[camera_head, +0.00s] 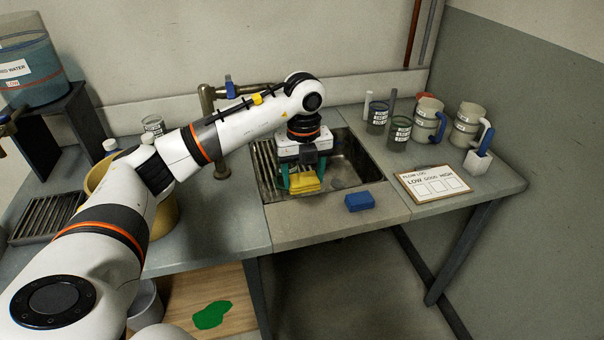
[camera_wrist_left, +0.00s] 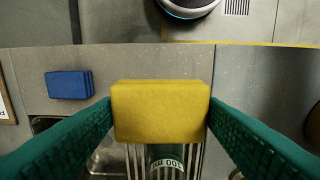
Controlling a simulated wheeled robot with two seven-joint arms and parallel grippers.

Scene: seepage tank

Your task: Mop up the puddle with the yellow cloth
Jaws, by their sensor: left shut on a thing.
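The yellow cloth (camera_head: 305,185), a folded block, is held over the front of the sink (camera_head: 352,172). My left gripper (camera_head: 303,179) is shut on it; in the left wrist view the cloth (camera_wrist_left: 161,111) sits between the two green fingers. A flat green patch with an uneven outline (camera_head: 212,315), which looks like the puddle, lies on the wooden board (camera_head: 240,291) below the counter, well below and left of the cloth. My right gripper is not in view.
A blue block (camera_head: 358,202) lies on the counter right of the cloth. A labelled green beaker (camera_wrist_left: 166,158) stands in the sink. A clipboard (camera_head: 433,184), jars and mugs occupy the right side. A yellow bucket (camera_head: 166,216) stands left.

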